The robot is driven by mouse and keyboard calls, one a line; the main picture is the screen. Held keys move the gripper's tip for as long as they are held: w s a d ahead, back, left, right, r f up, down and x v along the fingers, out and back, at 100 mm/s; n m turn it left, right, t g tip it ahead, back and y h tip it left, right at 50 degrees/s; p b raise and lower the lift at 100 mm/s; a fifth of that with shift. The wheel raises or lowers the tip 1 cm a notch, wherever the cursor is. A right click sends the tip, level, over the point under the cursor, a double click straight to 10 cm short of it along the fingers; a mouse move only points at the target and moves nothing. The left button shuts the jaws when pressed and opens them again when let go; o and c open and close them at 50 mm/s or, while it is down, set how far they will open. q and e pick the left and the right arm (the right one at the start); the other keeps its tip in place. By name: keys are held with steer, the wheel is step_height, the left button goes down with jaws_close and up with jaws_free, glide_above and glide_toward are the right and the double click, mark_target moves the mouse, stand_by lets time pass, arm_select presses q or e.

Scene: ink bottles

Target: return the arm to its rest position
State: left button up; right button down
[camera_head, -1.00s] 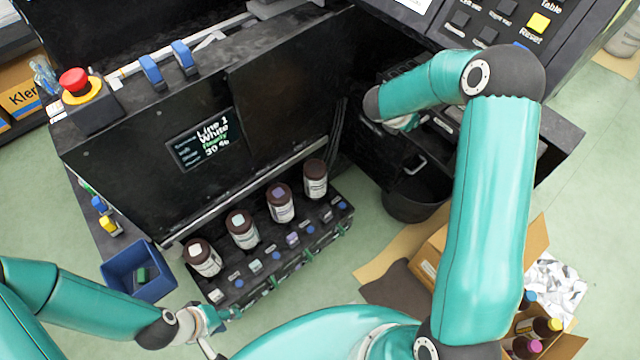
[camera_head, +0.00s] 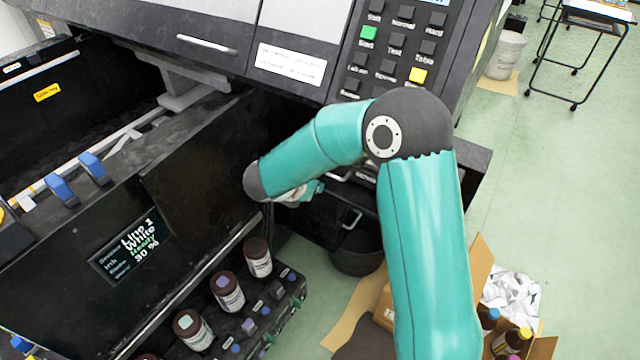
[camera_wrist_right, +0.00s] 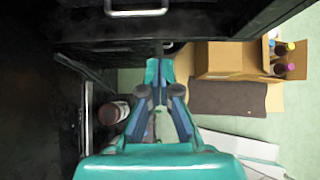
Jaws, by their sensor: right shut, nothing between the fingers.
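My right arm (camera_head: 425,250) is teal with a dark elbow and reaches up from the lower right in the head view, bending left toward the black machine. Its gripper (camera_wrist_right: 160,70) is shut and empty in the right wrist view, the teal fingers meeting at their tips. In the head view only a small part of this gripper shows, below the dark wrist and in front of the black drawer unit. My left arm and gripper are out of view.
Several ink bottles (camera_head: 228,292) stand in a row on the black machine (camera_head: 180,200). A control panel (camera_head: 395,50) is behind the arm. A dark bin (camera_head: 358,254) stands below the drawers. A cardboard box (camera_wrist_right: 232,60) with bottles is on the floor.

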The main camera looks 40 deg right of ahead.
steer(key=s+a+f+m+g+y+p, duration=0.1)
steer(key=s+a+f+m+y+p, duration=0.4)
steer(key=s+a+m, duration=0.4)
steer(key=s+a+f+m+y+p, duration=0.5)
steer(key=s+a+f+m+y, duration=0.2)
steer(key=a+m, duration=0.7)
steer(key=s+a+f, duration=0.2)
steer(key=s+a, duration=0.1)
steer(key=shift+a+f+g+y, duration=0.15)
steer(key=shift+a+g+y, duration=0.15)
steer(key=shift+a+g, duration=0.1)
